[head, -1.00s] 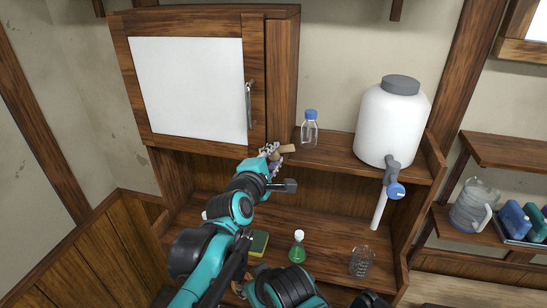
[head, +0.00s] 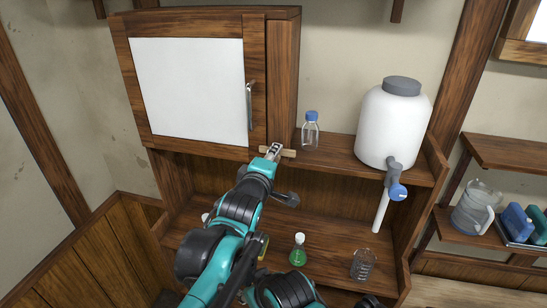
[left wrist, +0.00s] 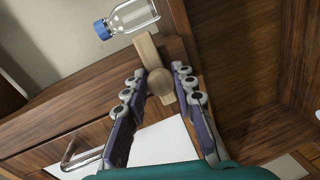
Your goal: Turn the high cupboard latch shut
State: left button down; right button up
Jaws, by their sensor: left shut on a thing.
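The high cupboard (head: 189,90) has a wooden-framed door with a white panel, and the door sits closed in the head view. A metal handle (head: 250,105) is at its right side. The latch (head: 290,153) is a pale wooden bar below the door's lower right corner. It lies roughly level in the head view and is partly hidden by my fingers. My left gripper (head: 273,150) is at the latch, shut on it. In the left wrist view the fingers (left wrist: 162,72) stand either side of the latch's round knob (left wrist: 159,82).
A blue-capped bottle (head: 310,130) stands on the shelf just right of the latch. A white tank (head: 392,125) with a tap is further right. A green flask (head: 298,252) and a glass beaker (head: 362,264) stand on the lower shelf.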

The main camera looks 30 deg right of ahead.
pick_arm(q)
jog(key=shift+s+f, duration=0.1)
jog(key=shift+f, duration=0.2)
jog(key=c, duration=1.3)
grip_release()
jog(key=shift+d+r, duration=0.1)
jog(key=shift+s, duration=0.1)
jog(key=v, duration=1.2)
